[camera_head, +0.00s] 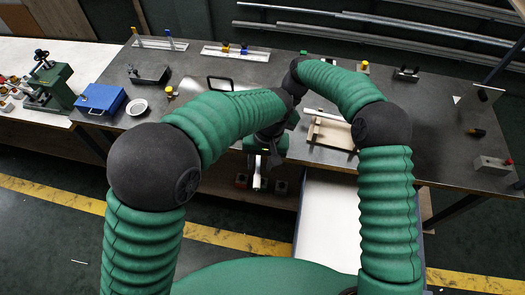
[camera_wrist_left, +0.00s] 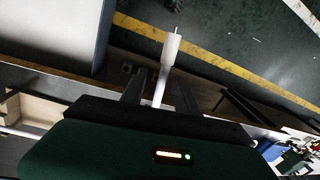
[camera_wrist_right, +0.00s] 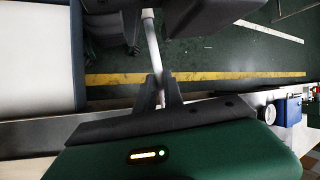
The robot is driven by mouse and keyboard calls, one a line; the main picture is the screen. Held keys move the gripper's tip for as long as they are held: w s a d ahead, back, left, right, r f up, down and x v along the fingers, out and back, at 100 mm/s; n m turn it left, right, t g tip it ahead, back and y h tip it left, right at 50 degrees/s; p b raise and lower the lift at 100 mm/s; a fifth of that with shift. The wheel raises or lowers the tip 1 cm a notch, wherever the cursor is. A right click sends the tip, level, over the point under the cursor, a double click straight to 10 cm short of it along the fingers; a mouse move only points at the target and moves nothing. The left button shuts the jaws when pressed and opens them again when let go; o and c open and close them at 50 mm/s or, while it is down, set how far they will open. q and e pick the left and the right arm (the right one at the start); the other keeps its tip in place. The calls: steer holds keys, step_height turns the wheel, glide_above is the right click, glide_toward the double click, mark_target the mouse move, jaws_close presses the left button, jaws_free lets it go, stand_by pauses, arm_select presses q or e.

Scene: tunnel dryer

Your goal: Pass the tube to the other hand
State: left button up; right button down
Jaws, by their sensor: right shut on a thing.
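A white tube with a thicker end hangs below the grippers; its end (camera_head: 257,182) shows in the head view in front of the bench edge. In the left wrist view the tube (camera_wrist_left: 170,48) runs between the two spread fingers of my left gripper (camera_wrist_left: 158,92), with a gap on both sides. In the right wrist view the tube (camera_wrist_right: 152,40) is pinched between the fingertips of my right gripper (camera_wrist_right: 158,88), which is shut on it. Dark parts of my left gripper sit close beside the tube there. In the head view the right gripper is mostly hidden behind my left arm.
On the bench (camera_head: 320,165) a wooden tray (camera_head: 330,133) holds another white tube (camera_head: 324,116). A blue box (camera_head: 99,99), a white dish (camera_head: 136,107) and a green press (camera_head: 50,82) stand at the left. A white-topped surface (camera_head: 325,220) stands before the bench.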

arm_select(q)
steer(key=shift+f, duration=0.45)
jaws_close()
arm_select(e)
steer(key=c, duration=1.4)
jaws_free()
